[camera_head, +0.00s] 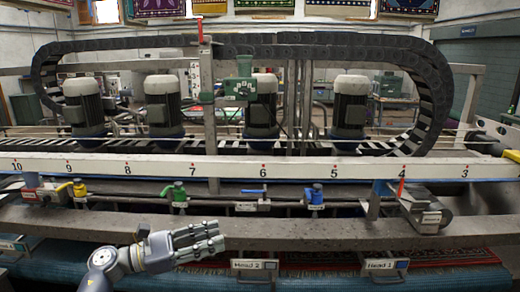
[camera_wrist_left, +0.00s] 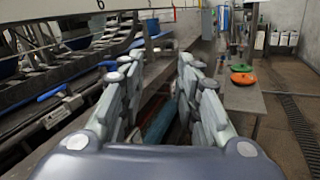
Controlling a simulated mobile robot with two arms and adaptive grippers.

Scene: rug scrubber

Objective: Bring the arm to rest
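My left arm comes in at the lower left of the head view, with its grey left gripper (camera_head: 218,238) pointing right in front of the machine's lower front beam (camera_head: 330,235). In the left wrist view the two jointed fingers of the left gripper (camera_wrist_left: 161,62) stand apart with nothing between them. A beam and a blue-green strip show in the gap behind. My right gripper is not in either view.
The rug scrubber has a numbered white rail (camera_head: 330,169). Below it are a yellow valve (camera_head: 79,189), a green valve (camera_head: 178,195), a blue valve (camera_head: 314,195) and a red lever (camera_head: 401,189). A red rug (camera_head: 455,259) lies beneath. A side table (camera_wrist_left: 242,98) has open floor beyond.

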